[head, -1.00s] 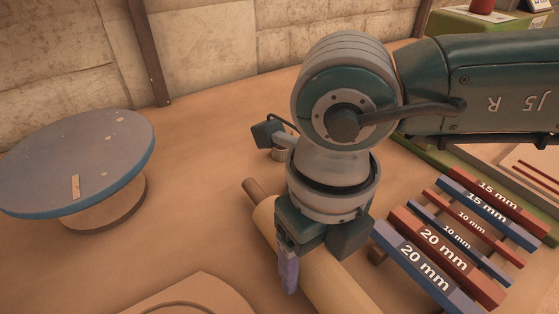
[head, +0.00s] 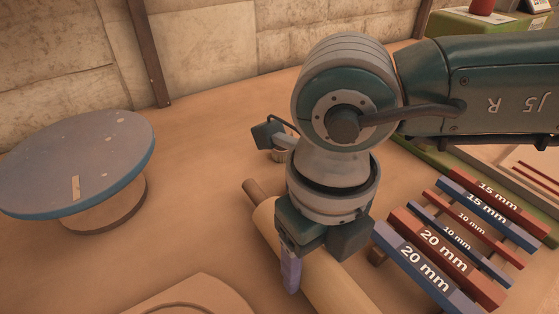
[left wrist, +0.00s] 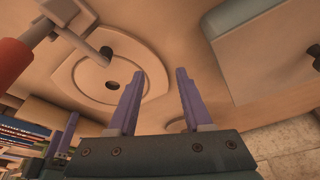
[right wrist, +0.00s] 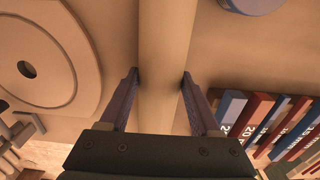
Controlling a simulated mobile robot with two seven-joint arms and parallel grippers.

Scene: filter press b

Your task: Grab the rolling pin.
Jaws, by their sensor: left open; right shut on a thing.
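The rolling pin (head: 328,285) is pale wood with a darker handle at its far end, lying on the table in the head view. My right gripper (head: 300,272) is over its barrel from above, and my wrist hides part of the pin. In the right wrist view, the barrel (right wrist: 165,50) runs between the two purple fingers of my right gripper (right wrist: 161,77), which is shut on it with a finger against each side. My left gripper (left wrist: 161,74) shows only in the left wrist view, open with nothing between its fingers.
A round blue-topped turntable (head: 75,165) stands at the left. Red and blue thickness strips (head: 440,235) lie in a row just right of the pin. A round-grooved board (head: 190,298) lies at the front. The table between turntable and pin is clear.

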